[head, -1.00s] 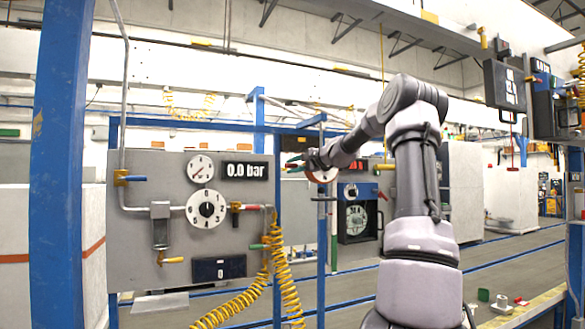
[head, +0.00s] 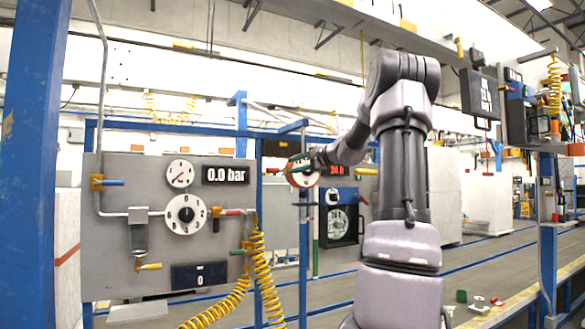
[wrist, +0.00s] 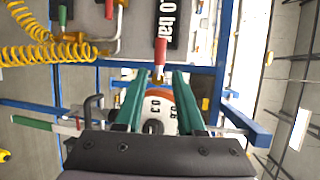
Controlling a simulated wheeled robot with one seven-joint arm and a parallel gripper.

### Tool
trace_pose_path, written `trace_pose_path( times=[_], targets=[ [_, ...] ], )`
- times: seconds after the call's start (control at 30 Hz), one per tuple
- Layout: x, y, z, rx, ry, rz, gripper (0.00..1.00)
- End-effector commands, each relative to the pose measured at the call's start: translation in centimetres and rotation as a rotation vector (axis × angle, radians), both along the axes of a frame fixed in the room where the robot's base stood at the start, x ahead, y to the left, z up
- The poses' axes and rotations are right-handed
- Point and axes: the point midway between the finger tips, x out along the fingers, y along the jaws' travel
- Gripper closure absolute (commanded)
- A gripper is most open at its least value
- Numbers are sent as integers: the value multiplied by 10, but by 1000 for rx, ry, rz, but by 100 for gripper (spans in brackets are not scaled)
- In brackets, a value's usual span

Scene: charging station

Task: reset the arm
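My arm (head: 398,200) rises from the lower middle of the head view, bends at the elbow near the top and reaches left and away. My gripper (head: 294,168) is at its far end, small in the head view, in front of a round orange-rimmed dial (head: 304,178). In the wrist view the two green fingers of my gripper (wrist: 160,78) stand apart. I cannot tell the distance to either.
A grey panel (head: 120,250) with gauges, a 0.0 bar display (head: 226,174) and a yellow coiled hose (head: 262,275) stands left of the gripper. A blue post (head: 32,170) is at the near left. A bench edge (head: 500,308) with small items is at lower right.

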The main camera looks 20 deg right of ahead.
Motion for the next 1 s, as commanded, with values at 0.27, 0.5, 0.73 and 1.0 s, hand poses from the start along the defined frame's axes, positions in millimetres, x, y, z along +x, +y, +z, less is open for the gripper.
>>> trace_pose_path(
  times=[0.27, 0.5, 0.73, 1.0],
  targets=[
    [-1, 7, -2, -12, 8, 9, 62],
    [-43, 115, -37, -239, 152, 137, 62],
    [-161, 211, -82, -595, 307, 272, 62],
    [-310, 233, -124, -911, 354, 359, 62]
  ],
)
